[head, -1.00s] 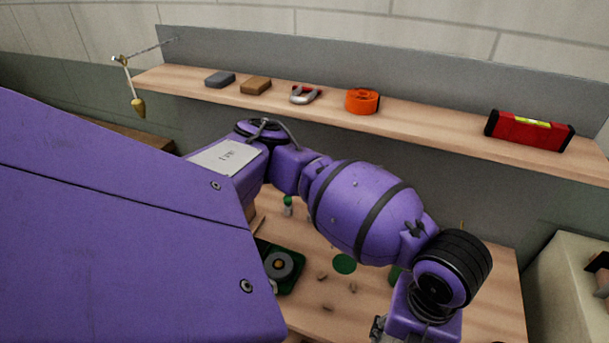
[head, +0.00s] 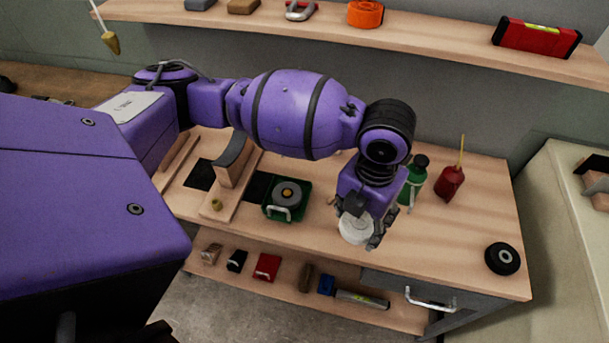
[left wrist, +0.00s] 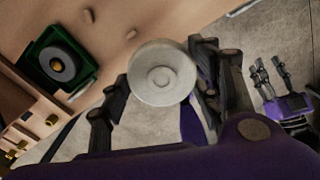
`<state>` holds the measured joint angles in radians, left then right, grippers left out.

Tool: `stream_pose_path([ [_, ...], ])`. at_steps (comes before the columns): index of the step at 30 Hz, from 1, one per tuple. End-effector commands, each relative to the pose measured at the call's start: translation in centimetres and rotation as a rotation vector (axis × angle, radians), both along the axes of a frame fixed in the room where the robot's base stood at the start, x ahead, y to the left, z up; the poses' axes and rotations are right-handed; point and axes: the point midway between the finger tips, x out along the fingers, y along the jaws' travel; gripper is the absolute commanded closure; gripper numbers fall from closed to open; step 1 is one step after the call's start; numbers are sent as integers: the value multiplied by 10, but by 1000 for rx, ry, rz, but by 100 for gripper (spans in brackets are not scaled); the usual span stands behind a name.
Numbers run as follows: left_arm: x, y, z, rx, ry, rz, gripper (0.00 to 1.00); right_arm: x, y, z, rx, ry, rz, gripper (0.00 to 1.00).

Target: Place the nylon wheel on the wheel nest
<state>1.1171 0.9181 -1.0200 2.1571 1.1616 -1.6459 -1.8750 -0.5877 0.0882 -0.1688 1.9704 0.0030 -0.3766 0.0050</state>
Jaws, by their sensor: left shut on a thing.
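The white nylon wheel (head: 356,229) is in my left gripper (head: 368,232), above the front edge of the workbench. In the left wrist view the wheel (left wrist: 160,73) shows its round face and hub between the two fingers, which are shut on it. I cannot make out the wheel nest for sure. A green tray (head: 270,212) left of the gripper bears a grey disc with a yellowish centre. My right gripper (left wrist: 270,75) shows small at the right of the left wrist view, fingers apart and empty.
Right of my left gripper stand a green bottle (head: 414,180) and a red oil can (head: 450,183). A black wheel (head: 502,258) lies at the bench's right end. A wooden fixture (head: 233,185) is on the left. A lower shelf (head: 217,265) and drawer handle (head: 430,301) are below.

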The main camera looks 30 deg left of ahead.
Motion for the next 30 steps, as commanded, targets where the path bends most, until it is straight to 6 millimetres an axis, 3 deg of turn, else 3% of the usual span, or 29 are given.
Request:
stream_pose_path([
  [6, 46, 32, -25, 3, 2, 9, 72, -2, -3, -3, -6, 5, 2, 60],
  [12, 71, 47, -61, 1, 2, 5, 72, -5, -1, -7, -2, 10, -1, 60],
  [22, 87, 57, -82, 1, -1, 3, 72, -2, 3, -6, 8, 3, -10, 60],
  [30, 89, 57, -114, 0, -4, 2, 72, -3, 2, -8, 5, 5, -7, 60],
])
